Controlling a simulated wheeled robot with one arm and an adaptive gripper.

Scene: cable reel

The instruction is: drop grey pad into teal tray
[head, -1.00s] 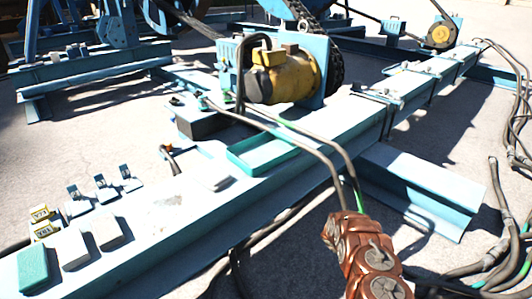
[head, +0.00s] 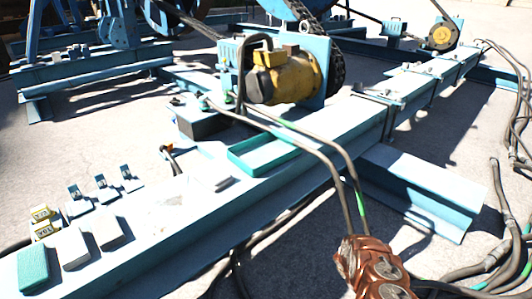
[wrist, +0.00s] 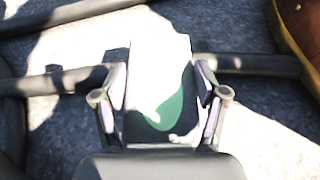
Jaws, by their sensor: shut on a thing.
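My gripper (wrist: 160,85) shows in the wrist view with its two fingers on either side of a pale pad (wrist: 158,62). It is shut on this pad. The pad is washed out white by sun, with a green patch and dark shade at its near end, so its true colour is hard to tell. The floor shows behind it. In the head view the gripper is out of sight. The teal tray (head: 252,168) lies on the pale blue beam, looks empty, and is left of and beyond my copper arm link.
Another pale pad (head: 212,182) lies left of the tray. A yellow motor (head: 285,80) stands behind the tray. Cables (head: 320,160) arch past it.

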